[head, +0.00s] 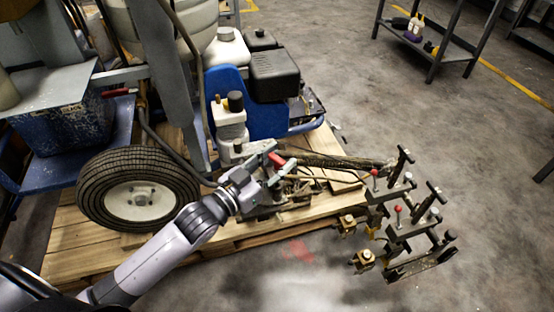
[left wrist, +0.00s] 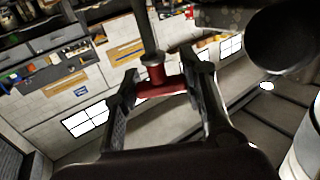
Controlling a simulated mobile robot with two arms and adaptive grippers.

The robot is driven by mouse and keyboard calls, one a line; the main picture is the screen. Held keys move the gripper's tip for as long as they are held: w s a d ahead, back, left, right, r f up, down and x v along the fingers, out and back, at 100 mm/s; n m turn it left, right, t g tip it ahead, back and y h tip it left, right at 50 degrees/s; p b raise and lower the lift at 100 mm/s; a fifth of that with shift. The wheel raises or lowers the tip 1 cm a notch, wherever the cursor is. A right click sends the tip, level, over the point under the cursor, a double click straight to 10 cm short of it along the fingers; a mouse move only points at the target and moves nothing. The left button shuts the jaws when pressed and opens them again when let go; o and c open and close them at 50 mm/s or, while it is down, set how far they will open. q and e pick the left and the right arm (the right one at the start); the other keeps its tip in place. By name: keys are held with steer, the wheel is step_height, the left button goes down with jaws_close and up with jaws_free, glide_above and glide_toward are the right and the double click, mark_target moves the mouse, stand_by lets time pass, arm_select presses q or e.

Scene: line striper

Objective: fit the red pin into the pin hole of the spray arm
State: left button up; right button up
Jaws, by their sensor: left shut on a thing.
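My left gripper (head: 272,166) is shut on the red pin (head: 277,159) and holds it beside the machine, close to the near end of the spray arm. In the left wrist view, the red head of the pin (left wrist: 162,88) sits between the two fingers, and its grey shank points up and away from the gripper. The spray arm (head: 345,162) reaches right from the machine, with a bracket assembly (head: 400,228) of black handles, red knobs and brass nozzles at its outer end. I cannot make out the pin hole. My right gripper is not in view.
The line striper, with its blue body (head: 262,115) and a front tyre (head: 138,190), stands on a wooden pallet (head: 75,250). A hose hangs close to my left wrist. A metal cart (head: 455,52) stands at the back right. The concrete floor between is clear.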

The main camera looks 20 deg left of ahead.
mark_target(276, 172)
arm_select(q)
steer(key=shift+f+b, duration=0.35)
steer(key=shift+f, duration=0.6)
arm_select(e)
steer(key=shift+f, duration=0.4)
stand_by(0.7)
arm_select(q)
steer(key=shift+f, duration=0.7)
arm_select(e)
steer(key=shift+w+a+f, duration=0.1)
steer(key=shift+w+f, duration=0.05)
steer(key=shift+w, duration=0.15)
arm_select(q)
steer(key=shift+f, duration=0.15)
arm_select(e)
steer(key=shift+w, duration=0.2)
arm_select(q)
steer(key=shift+f+b, duration=0.45)
steer(key=shift+f, duration=0.1)
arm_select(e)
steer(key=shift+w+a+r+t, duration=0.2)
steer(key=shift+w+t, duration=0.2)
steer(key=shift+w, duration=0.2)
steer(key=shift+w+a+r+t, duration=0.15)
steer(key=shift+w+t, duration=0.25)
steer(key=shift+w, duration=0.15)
